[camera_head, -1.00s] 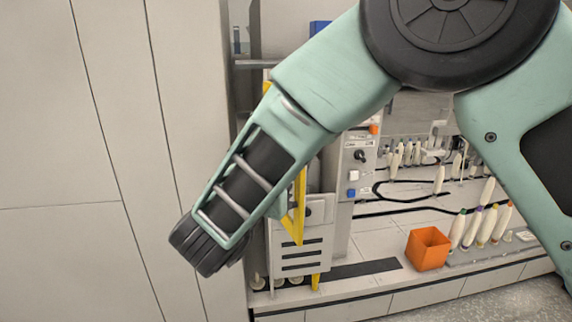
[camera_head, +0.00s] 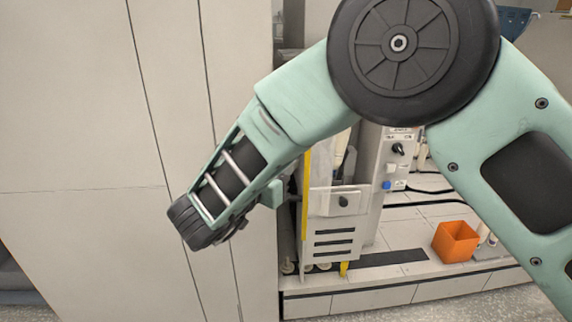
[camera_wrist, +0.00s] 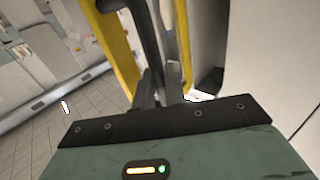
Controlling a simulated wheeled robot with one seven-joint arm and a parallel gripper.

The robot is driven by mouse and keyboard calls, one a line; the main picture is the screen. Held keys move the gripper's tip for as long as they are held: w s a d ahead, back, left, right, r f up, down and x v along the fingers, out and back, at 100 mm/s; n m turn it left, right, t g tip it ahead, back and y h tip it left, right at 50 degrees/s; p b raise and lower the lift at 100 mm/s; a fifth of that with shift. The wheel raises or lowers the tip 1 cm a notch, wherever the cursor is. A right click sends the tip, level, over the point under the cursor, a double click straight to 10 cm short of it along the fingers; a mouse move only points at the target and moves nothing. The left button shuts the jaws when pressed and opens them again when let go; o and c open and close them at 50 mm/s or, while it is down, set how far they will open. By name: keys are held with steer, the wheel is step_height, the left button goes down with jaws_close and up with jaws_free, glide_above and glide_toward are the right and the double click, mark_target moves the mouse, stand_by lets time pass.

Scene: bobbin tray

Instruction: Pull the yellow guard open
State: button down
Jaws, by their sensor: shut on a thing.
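The yellow guard shows in the wrist view as a yellow frame (camera_wrist: 118,50) with a dark bar handle (camera_wrist: 148,42) along it. My gripper (camera_wrist: 160,84) is shut on this dark handle, one finger on each side. In the head view the guard (camera_head: 306,195) is a thin upright yellow strip beside the machine's pale front, seen nearly edge-on. My arm covers its upper part, and my fingers are mostly hidden there. How far the guard stands open I cannot tell.
A control panel (camera_head: 398,160) with a black knob and blue button is right of the guard. An orange bin (camera_head: 455,242) stands on the machine's ledge. A pale cabinet wall (camera_head: 80,120) fills the left, close to my wrist.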

steer(key=shift+r, duration=0.1)
steer(key=c, duration=1.5)
jaws_free()
steer(key=shift+c, duration=0.2)
steer(key=v, duration=1.7)
steer(key=shift+s+a, duration=0.1)
steer(key=shift+s, duration=0.05)
